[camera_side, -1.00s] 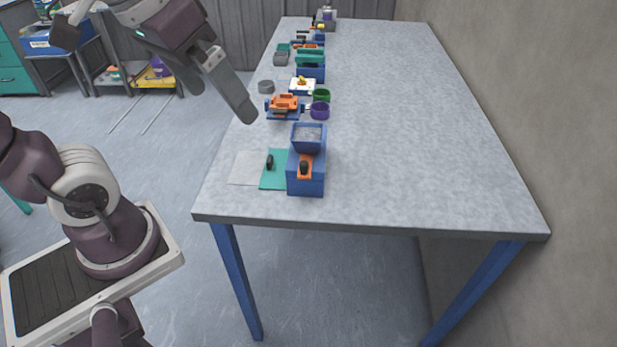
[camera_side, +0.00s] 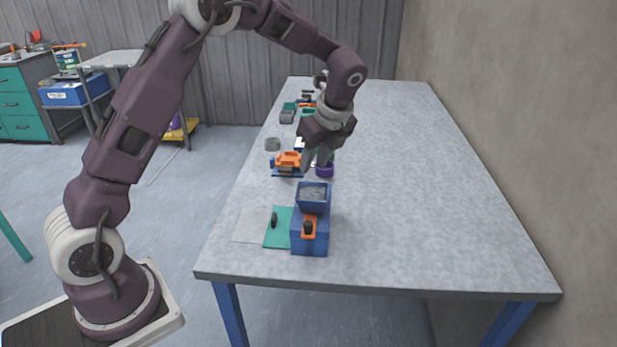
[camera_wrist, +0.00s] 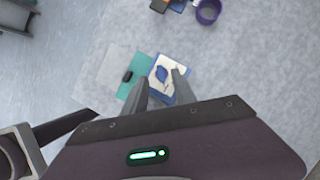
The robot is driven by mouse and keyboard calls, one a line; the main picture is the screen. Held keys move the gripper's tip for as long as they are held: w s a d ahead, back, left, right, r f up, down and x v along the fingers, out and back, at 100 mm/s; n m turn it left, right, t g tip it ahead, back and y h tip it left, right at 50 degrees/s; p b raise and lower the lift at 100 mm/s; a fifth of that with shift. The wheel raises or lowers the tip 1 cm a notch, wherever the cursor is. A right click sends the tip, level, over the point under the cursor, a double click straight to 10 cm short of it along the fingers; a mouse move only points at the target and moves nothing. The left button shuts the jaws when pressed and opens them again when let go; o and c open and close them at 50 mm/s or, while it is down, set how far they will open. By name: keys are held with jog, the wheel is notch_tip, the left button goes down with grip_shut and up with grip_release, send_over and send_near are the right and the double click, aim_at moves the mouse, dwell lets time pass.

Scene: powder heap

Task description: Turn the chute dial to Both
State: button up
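A blue box (camera_side: 299,243) with a hopper (camera_side: 313,204) of grey powder stands near the table's front edge. On its front, an orange plate (camera_side: 310,219) carries a black knob (camera_side: 308,228), seemingly the dial; its labels are too small to read. In the wrist view the blue hopper (camera_wrist: 162,72) lies just beyond my fingers, and the orange plate is hidden there. My gripper (camera_side: 315,159) points down, above and behind the box, apart from it. Its two fingers (camera_wrist: 160,87) are spread with nothing between them.
A teal mat (camera_side: 281,238) with a small black piece (camera_side: 274,219) and a grey sheet (camera_side: 250,226) lie left of the box. The table's right side is clear.

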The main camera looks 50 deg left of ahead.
jog(key=x, duration=0.6)
jog(key=shift+a+f, duration=0.1)
jog(key=shift+f, duration=0.2)
jog(key=shift+c, duration=0.4)
grip_shut()
